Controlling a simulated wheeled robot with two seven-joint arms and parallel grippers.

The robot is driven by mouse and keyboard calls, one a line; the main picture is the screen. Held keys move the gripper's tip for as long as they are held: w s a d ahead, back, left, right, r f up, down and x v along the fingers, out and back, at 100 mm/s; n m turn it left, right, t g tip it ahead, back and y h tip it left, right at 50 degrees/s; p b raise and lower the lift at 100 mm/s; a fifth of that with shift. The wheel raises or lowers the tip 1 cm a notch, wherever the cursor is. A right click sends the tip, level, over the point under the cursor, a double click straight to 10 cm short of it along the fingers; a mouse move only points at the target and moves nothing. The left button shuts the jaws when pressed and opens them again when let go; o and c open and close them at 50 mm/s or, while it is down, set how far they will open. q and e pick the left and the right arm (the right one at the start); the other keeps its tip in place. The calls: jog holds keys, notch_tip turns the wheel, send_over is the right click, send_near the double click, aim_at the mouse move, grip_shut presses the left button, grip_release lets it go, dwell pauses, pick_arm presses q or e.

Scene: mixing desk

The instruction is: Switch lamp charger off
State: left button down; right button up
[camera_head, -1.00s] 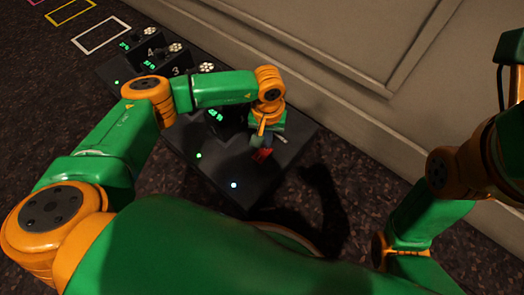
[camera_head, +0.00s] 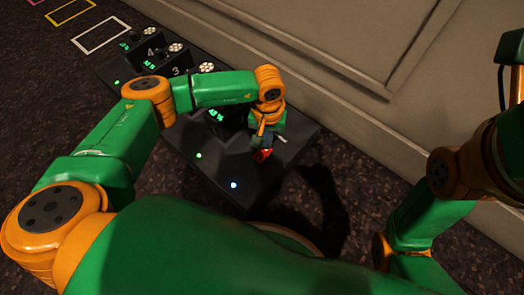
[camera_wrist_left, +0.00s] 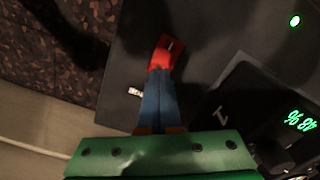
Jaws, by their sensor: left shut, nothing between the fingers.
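The dark charger desk (camera_head: 205,175) runs diagonally through the head view. My left gripper (camera_head: 263,143) is shut and empty, pointing down at this switch. In the left wrist view its blue fingers (camera_wrist_left: 158,78) reach the near edge of the red switch and hide part of it. They look in contact, but I cannot be sure. My right arm stands at the right; its gripper is out of sight.
Beside the switch are a small silver part (camera_wrist_left: 135,92) and a charger unit marked 1 (camera_wrist_left: 235,110) with a green display. Units 3 and 4 (camera_head: 150,52) stand farther back. A panelled wall (camera_head: 370,110) rises behind the desk. A blue-white light (camera_head: 234,185) glows at the front.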

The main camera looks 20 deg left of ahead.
pick_arm(q)
jog(key=shift+f+b, duration=0.85)
jog(key=shift+f, duration=0.05)
dwell(0.3)
notch_tip(320, 180, up, 7)
jog(key=p, duration=0.5)
jog(key=shift+r+p, duration=0.15)
jog(key=shift+p, duration=0.2)
